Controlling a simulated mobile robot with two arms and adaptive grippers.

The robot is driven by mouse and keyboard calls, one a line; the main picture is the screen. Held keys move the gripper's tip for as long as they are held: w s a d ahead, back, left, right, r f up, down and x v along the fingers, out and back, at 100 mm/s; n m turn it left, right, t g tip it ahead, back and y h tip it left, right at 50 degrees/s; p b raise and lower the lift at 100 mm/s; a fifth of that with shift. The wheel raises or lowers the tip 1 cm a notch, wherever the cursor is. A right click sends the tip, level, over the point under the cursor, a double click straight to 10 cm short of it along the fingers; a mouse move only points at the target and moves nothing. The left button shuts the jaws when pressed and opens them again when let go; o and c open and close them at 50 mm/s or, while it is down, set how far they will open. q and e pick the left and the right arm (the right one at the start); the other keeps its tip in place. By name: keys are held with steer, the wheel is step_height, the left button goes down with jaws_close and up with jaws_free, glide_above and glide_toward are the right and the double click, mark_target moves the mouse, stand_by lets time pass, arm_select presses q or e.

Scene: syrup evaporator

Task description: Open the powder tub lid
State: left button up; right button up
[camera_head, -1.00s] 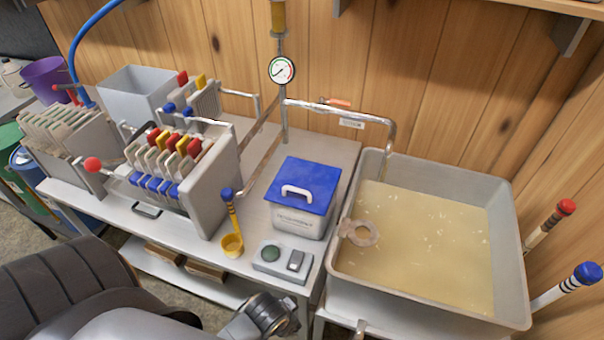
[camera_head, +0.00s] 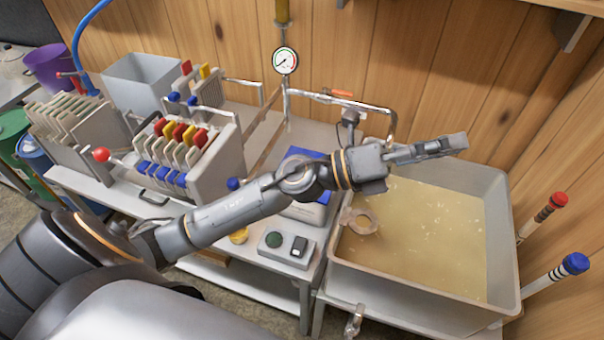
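The powder tub (camera_head: 307,213) is a light box on the bench, left of the big pan, with a blue lid (camera_head: 302,153). My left arm crosses in front of it and hides most of the lid and its white handle. The visible parts of the lid lie on the tub. My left gripper (camera_head: 455,144) is in the air over the back of the pan, to the right of the tub and apart from it. It points right and appears empty; whether its fingers are open or shut is unclear. My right gripper is out of view.
The large pan (camera_head: 508,235) of yellowish liquid stands right of the tub, with a ring-shaped piece (camera_head: 361,221) at its left side. A filter press (camera_head: 215,165) stands left. A switch box (camera_head: 287,247) sits in front. A pipe with a gauge (camera_head: 285,61) rises behind.

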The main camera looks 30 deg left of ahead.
arm_select(q)
steer(key=s+a+f+m+g+y, duration=0.1)
steer(key=a+f+m+g+y, duration=0.3)
steer(key=f+m+g+y, duration=0.75)
steer(key=w+a+f+m+t+y, duration=0.15)
steer(key=a+y, duration=0.25)
steer(key=a, duration=0.8)
steer(key=w+a+f+m+y, duration=0.2)
steer(key=a+f+y, duration=0.15)
steer(key=a, duration=0.75)
steer(key=f+p, duration=0.1)
steer(key=f, duration=0.3)
steer(key=w+f+p, duration=0.1)
steer(key=f, duration=0.3)
steer(key=w+f+p, duration=0.1)
steer(key=f+p, duration=0.1)
steer(key=f, duration=0.2)
steer(key=shift+a, duration=0.3)
jaws_close()
